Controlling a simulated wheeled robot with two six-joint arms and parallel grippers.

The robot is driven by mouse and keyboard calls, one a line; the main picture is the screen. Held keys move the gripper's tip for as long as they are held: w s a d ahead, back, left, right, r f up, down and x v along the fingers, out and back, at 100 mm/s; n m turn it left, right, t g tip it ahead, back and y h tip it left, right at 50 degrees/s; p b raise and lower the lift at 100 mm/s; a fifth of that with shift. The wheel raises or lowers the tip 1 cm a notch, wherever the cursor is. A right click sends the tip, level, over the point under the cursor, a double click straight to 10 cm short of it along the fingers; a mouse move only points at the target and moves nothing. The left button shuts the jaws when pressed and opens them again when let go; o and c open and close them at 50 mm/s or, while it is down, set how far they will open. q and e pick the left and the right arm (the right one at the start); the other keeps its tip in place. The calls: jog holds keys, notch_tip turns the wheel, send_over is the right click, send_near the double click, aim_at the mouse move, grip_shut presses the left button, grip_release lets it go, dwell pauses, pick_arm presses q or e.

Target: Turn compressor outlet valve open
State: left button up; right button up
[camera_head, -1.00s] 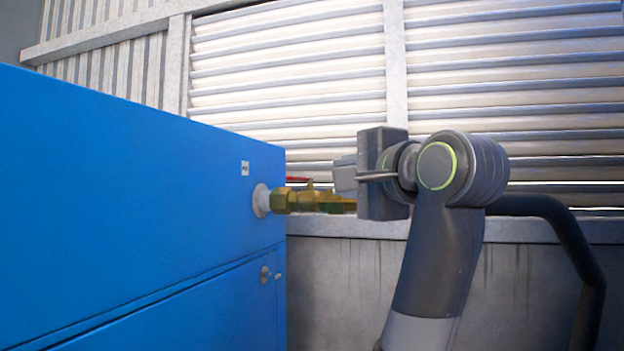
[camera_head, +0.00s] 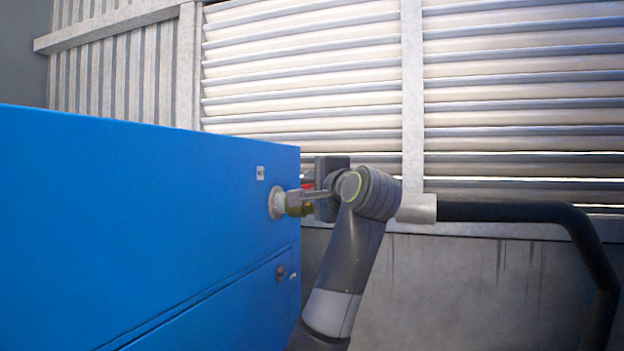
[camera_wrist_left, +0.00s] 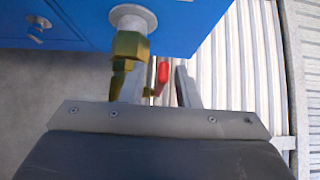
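The brass compressor outlet valve (camera_head: 293,203) sticks out from a white fitting on the side of the blue compressor cabinet (camera_head: 150,210). Its red handle (camera_head: 307,185) shows only as a small patch, mostly hidden behind my left gripper (camera_head: 312,195). In the left wrist view the brass valve body (camera_wrist_left: 130,45) is at the top centre. The red handle (camera_wrist_left: 163,72) points toward the cabinet, between the two fingers of my left gripper (camera_wrist_left: 160,85). The fingers are apart, with a visible gap beside the handle on the right. Part of the left finger is overlapped by brass. My right gripper is not in view.
A lock (camera_head: 280,273) sits on the cabinet below the valve. A small white label (camera_head: 260,173) is above it. Behind stands a louvred wall (camera_head: 520,100) over a grey lower wall (camera_head: 450,290).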

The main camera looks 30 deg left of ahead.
pick_arm(q)
jog(key=shift+w+a, duration=0.1)
jog(key=shift+a, duration=0.05)
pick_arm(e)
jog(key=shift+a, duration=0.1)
pick_arm(q)
jog(key=shift+c, duration=0.3)
jog(key=c, duration=0.5)
grip_shut()
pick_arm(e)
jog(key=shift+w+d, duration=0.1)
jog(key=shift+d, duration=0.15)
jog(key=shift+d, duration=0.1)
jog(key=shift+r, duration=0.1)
